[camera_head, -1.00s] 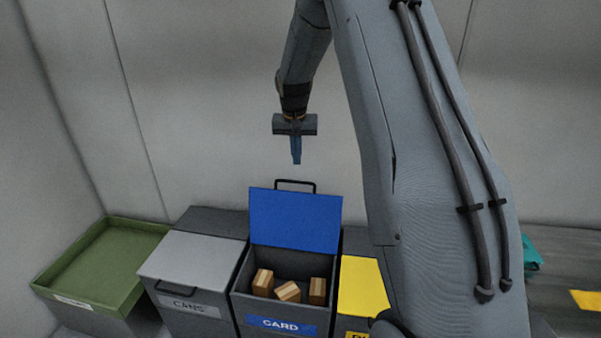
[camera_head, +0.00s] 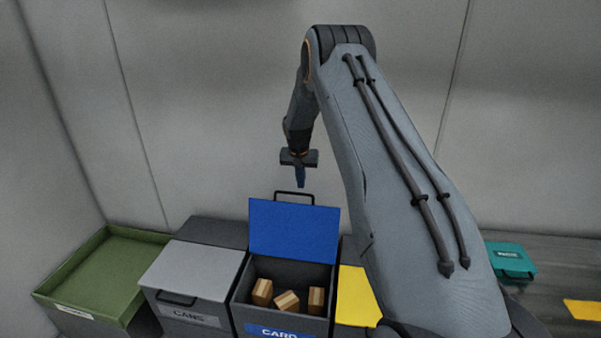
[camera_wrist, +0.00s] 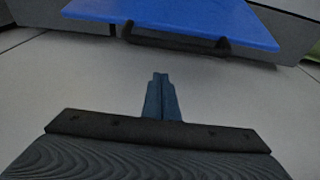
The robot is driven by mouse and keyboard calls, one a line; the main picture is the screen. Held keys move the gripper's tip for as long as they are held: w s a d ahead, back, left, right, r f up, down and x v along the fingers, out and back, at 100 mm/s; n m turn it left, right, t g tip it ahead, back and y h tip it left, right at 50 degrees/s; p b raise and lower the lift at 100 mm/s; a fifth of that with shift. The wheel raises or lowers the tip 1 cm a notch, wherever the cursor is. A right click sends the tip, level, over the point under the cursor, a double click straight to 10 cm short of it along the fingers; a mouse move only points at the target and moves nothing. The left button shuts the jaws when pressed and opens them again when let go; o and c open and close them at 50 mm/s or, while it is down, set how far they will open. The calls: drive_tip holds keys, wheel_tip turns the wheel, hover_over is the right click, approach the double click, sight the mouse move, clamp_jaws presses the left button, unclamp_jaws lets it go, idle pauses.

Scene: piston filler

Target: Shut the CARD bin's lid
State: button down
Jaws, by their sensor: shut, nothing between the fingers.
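The CARD bin (camera_head: 280,331) stands in the row of bins, its blue lid (camera_head: 293,229) raised upright at the back. A black handle (camera_head: 295,195) sits on the lid's upper edge. Several brown boxes (camera_head: 287,301) lie inside the bin. My gripper (camera_head: 301,184) is shut and empty, pointing down just above and behind the handle, apart from it as far as I can tell. In the wrist view my blue fingers (camera_wrist: 162,97) are together, with the blue lid (camera_wrist: 180,18) and its handle (camera_wrist: 175,42) ahead of them.
The CANS bin (camera_head: 195,270), with its grey lid down, is left of the CARD bin. A green tray (camera_head: 103,268) is farther left. A yellow lid (camera_head: 355,297) is right, partly hidden by my arm. A teal case (camera_head: 511,262) lies on the surface at right. A wall stands behind.

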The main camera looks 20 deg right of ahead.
drive_tip(key=s, duration=0.1)
drive_tip(key=s+a+p, duration=0.1)
drive_tip(key=s+a, duration=0.1)
drive_tip(key=shift+s+a+r+p, duration=0.15)
drive_tip(key=shift+r+p, duration=0.15)
drive_tip(key=shift+p, duration=0.05)
drive_tip(key=shift+a, duration=0.1)
